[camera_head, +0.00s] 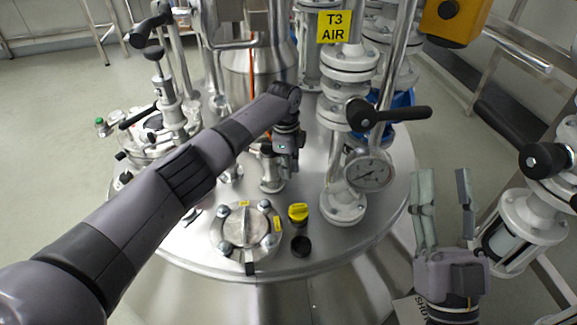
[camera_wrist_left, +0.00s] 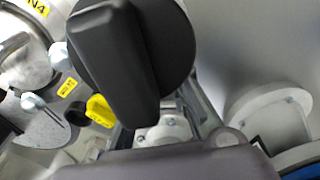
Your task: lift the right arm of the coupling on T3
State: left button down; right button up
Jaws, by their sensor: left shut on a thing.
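The coupling (camera_head: 270,178) is a small metal fitting standing on the round steel vessel top, partly hidden behind my left gripper. My left gripper (camera_head: 287,170) points down against the coupling's right side and is shut on a part there, which I take for its right arm; the jaws cover it. In the left wrist view, a large black handle-like part (camera_wrist_left: 130,60) fills the upper middle and hides much of the area by the jaws. My right gripper (camera_head: 443,174) is open and empty, pointing up at the lower right.
A black valve handle (camera_head: 400,113) and a gauge (camera_head: 370,172) stand right of my left gripper. A bolted round lid (camera_head: 240,228), a yellow cap (camera_head: 298,212) and a black cap (camera_head: 301,246) are in front.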

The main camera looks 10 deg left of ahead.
pick_arm(q)
jog(key=shift+d+r+h, duration=0.1)
jog(key=shift+h, duration=0.3)
pick_arm(e)
jog(key=shift+w+f+g, duration=0.8)
jog(key=shift+f+g, duration=0.1)
jog(key=shift+f, duration=0.2)
pick_arm(q)
jog(key=c, duration=1.5)
grip_release()
jog(key=shift+r, duration=0.1)
jog(key=r, duration=0.4)
jog(key=a+r, duration=0.1)
jog(key=r, duration=0.6)
jog(key=shift+a+r, duration=0.25)
jog(key=shift+r, duration=0.1)
jog(key=shift+c, duration=0.5)
